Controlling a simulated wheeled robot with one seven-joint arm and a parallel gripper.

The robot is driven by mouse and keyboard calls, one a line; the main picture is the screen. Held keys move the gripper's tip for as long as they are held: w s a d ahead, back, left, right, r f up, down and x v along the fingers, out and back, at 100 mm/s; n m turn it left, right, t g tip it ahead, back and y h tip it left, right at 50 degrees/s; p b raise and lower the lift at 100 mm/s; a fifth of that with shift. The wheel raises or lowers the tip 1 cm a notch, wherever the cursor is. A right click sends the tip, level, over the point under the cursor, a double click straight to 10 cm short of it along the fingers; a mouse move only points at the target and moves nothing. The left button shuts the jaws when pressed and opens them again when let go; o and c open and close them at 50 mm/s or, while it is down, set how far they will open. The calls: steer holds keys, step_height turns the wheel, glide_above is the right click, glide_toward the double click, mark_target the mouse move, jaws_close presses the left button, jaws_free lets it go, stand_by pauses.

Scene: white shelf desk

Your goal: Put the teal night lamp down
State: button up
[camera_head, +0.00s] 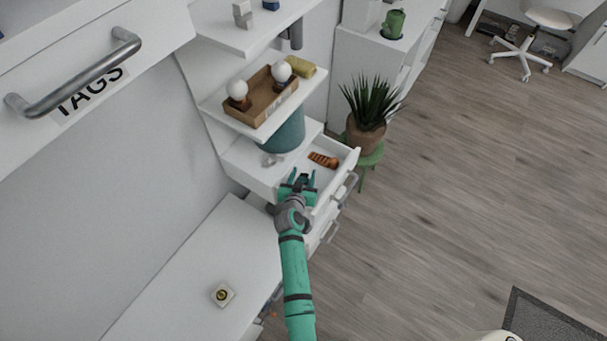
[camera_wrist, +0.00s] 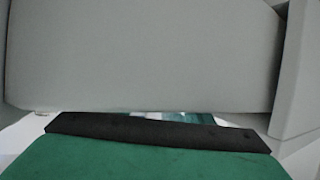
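My gripper (camera_head: 299,176) is at the open top drawer (camera_head: 345,167) of the white unit, near its front left part. Its two teal fingers look spread in the head view, but what lies between them is too small to make out. I cannot pick out the teal night lamp with certainty. A large teal rounded thing (camera_head: 287,134) stands behind the drawer, partly hidden by the shelf above. In the wrist view a big pale grey surface (camera_wrist: 140,55) fills the upper part, close to the lens. A small teal patch (camera_wrist: 190,117) shows below it.
An orange-brown ribbed object (camera_head: 323,160) lies in the drawer. A wooden tray (camera_head: 266,106) with two white bulbs sits on the shelf above. A potted plant (camera_head: 366,138) stands right of the drawer. The lower white desktop (camera_head: 190,275) is mostly clear except for a small square item (camera_head: 222,294).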

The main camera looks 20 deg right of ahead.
steer(key=shift+r, duration=0.3)
steer(key=v, duration=1.1)
steer(key=shift+s+a+r, duration=0.1)
steer(key=shift+r, duration=0.25)
steer(key=s+a+n+t+y, duration=0.15)
steer(key=s+a, duration=0.35)
steer(key=s, duration=0.5)
steer(key=s+a+n+y, duration=0.3)
steer(key=s+a, duration=0.1)
steer(key=s, duration=0.6)
steer(key=s+a+r+t+y, duration=0.1)
steer(key=s+a+r, duration=0.1)
steer(key=s+r, duration=0.5)
steer(key=s+a+r+n+t+y, duration=0.1)
steer(key=s+a+r, duration=0.2)
steer(key=s+r, duration=0.5)
steer(key=shift+s+a+r, duration=0.25)
steer(key=shift+s+r, duration=0.05)
steer(key=shift+s, duration=0.3)
steer(key=shift+w, duration=0.1)
